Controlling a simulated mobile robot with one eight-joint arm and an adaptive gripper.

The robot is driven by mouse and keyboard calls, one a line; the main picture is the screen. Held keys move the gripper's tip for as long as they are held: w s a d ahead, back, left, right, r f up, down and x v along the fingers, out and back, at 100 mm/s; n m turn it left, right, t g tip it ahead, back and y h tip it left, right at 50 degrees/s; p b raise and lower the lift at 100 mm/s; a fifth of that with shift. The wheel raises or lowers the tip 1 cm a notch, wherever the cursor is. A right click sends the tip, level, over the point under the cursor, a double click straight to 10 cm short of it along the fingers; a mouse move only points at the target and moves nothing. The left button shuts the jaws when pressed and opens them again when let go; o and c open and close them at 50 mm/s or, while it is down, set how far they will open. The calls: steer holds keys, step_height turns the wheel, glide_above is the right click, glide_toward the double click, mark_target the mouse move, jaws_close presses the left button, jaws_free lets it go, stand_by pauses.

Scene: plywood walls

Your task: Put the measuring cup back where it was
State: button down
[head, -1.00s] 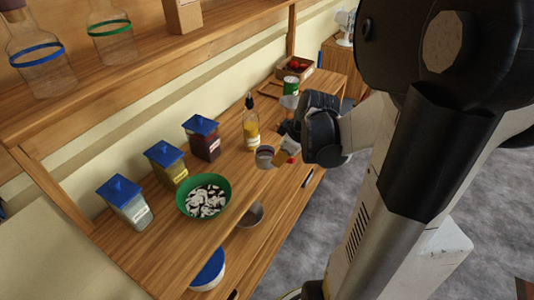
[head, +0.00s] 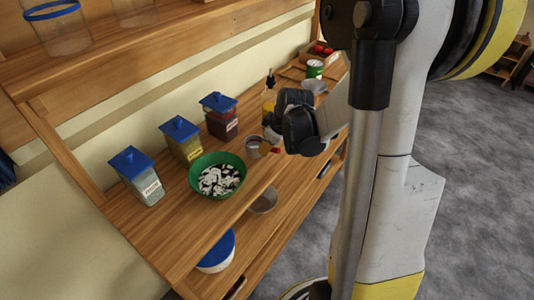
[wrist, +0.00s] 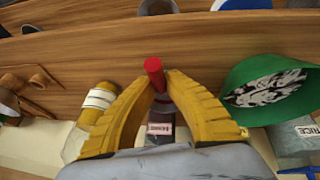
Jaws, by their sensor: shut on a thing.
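The measuring cup (head: 256,145) is a small grey cup with a red handle. In the head view it is to the left of my gripper (head: 274,142), over the wooden shelf, in front of the dark red jar and the bottle. In the wrist view its red handle (wrist: 153,67) stands out between the yellow fingers of my gripper (wrist: 161,82), which are shut on it. Most of the cup's bowl is hidden in the wrist view. I cannot tell whether the cup touches the shelf.
A green bowl (head: 240,180) with black and white pieces stands left of the cup. Blue-lidded jars (head: 221,124) stand along the wall. A yellow bottle (head: 268,101) is close behind my gripper. A grey cup (head: 314,87) and green can (head: 314,69) stand farther right.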

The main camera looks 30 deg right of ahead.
steer(key=shift+f, duration=0.85)
steer(key=shift+f, duration=0.15)
steer(key=c, duration=1.6)
jaws_free()
steer(key=shift+o, duration=0.2)
